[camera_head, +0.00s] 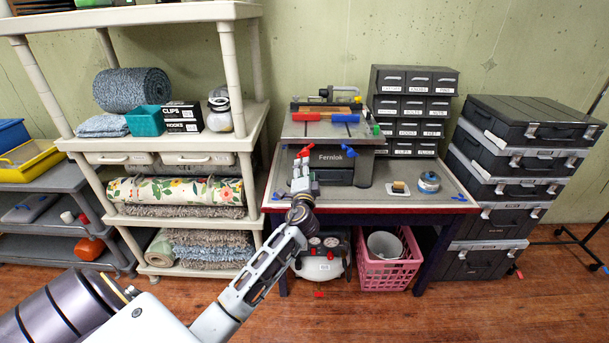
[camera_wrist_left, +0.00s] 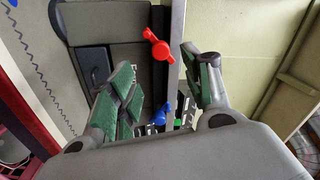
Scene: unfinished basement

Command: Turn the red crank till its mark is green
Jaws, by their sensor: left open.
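In the left wrist view the red crank (camera_wrist_left: 158,48) shows between and beyond my fingers, with a rounded hub and short arms. No mark on it can be made out. My left gripper (camera_head: 302,172) is open and empty, in front of and below the crank, apart from it. In the wrist view its green-padded fingers (camera_wrist_left: 160,92) are spread wide. A small red piece also shows near the gripper in the head view. My right gripper is not in view.
A tape roll (camera_head: 429,182) and a small tray (camera_head: 398,194) lie on the bench (camera_head: 345,201). Shelves (camera_head: 232,142) stand left, stacked cases (camera_head: 518,135) right.

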